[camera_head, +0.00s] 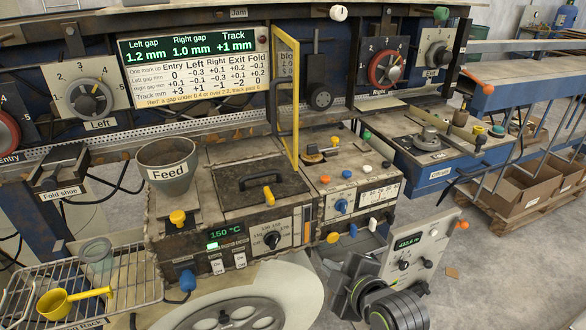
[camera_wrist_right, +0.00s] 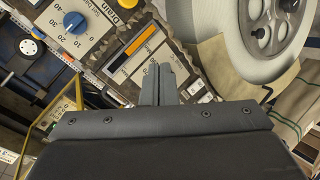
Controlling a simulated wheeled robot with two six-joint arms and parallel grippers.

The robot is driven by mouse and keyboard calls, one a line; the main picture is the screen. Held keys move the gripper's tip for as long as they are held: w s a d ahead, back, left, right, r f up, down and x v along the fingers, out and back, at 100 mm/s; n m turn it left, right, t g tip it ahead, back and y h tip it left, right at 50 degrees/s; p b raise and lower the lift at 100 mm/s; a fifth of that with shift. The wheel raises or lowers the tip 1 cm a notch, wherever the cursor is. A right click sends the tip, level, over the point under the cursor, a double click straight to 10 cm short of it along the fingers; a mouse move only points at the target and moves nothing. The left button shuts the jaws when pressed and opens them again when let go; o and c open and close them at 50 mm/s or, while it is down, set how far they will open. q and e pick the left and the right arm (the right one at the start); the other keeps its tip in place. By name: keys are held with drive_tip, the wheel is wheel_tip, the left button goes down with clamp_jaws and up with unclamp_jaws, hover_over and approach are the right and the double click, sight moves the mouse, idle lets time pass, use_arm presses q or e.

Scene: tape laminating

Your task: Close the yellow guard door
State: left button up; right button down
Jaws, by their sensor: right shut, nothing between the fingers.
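The yellow guard door (camera_head: 297,110) is an upright yellow frame in the middle of the head view, right of the gap display. It is seen at a steep angle and stands out from the machine's back panel, with a dark grey bar on its left side. A yellow bar, likely part of it, shows at the left of the right wrist view (camera_wrist_right: 50,106). My right gripper (camera_head: 357,262) is low in front of the control boxes, well below and right of the door, apart from it. Its fingers (camera_wrist_right: 158,82) are together and empty. My left gripper is not in view.
The heater box with the Feed cup (camera_head: 168,165) stands below and left of the door. A box with knobs (camera_head: 352,190) is below right. A large reel (camera_head: 225,312) lies at the front, a wire rack with a yellow ladle (camera_head: 70,299) at lower left. Floor is open at right.

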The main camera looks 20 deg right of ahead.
drive_tip(key=w+a+r+n+t+y, duration=0.1)
drive_tip(key=w+a+r+n+t, duration=0.25)
drive_tip(key=r, duration=0.35)
drive_tip(key=w+a+r+n+t+y, duration=0.2)
drive_tip(key=r+n, duration=0.3)
drive_tip(key=r, duration=0.3)
drive_tip(key=w+d+p, duration=0.2)
drive_tip(key=w+p, duration=0.3)
drive_tip(key=w, duration=0.4)
drive_tip(key=shift+d, duration=0.15)
drive_tip(key=shift+f+g, duration=0.1)
drive_tip(key=shift+g, duration=0.15)
